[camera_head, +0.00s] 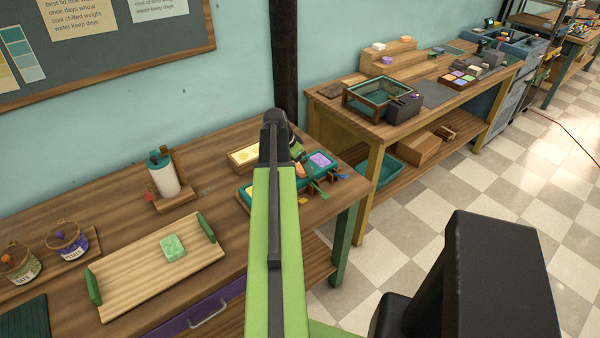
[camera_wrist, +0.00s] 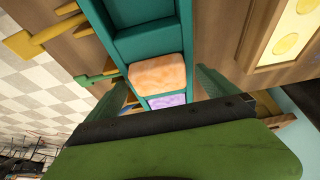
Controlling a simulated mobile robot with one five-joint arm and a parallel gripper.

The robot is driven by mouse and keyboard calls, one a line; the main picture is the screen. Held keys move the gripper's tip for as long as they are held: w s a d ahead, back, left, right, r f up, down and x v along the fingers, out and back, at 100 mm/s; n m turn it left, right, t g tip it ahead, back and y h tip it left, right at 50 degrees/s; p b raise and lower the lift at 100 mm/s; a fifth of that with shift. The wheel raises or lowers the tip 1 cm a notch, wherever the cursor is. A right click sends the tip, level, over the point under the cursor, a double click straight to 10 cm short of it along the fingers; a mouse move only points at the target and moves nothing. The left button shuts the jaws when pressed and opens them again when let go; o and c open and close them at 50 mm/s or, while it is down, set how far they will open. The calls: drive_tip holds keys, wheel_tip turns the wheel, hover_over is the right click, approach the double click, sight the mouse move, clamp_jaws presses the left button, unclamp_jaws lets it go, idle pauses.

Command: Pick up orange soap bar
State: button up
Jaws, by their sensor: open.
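The orange soap bar (camera_wrist: 157,72) lies in a compartment of a teal divided tray (camera_wrist: 146,45) in the wrist view. In the head view, a small part of the orange soap bar (camera_head: 301,170) shows beside my arm. My gripper (camera_wrist: 163,82) is open, with one green finger on each side of the tray's row and the orange bar between them in the picture. I cannot tell whether the fingers touch anything. A purple soap bar (camera_wrist: 167,101) sits in the adjoining compartment, partly hidden by my gripper; it also shows in the head view (camera_head: 321,160).
A wooden box with yellow soap (camera_head: 245,156) stands close to the teal tray. A wooden tray (camera_head: 150,262) with green soap (camera_head: 173,247) and a white bottle (camera_head: 164,176) stand to the left.

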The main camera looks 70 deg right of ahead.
sight(299, 166)
drive_tip(key=c, duration=1.5)
drive_tip(key=shift+c, duration=0.2)
drive_tip(key=shift+r+p, duration=0.5)
drive_tip(key=shift+r, duration=0.05)
wheel_tip(299, 166, up, 4)
drive_tip(key=p, duration=0.3)
drive_tip(key=shift+f+p, duration=0.1)
drive_tip(key=shift+p, duration=0.3)
drive_tip(key=s+a+r+p, duration=0.4)
drive_tip(key=s+r+p, duration=0.2)
drive_tip(key=s, duration=0.5)
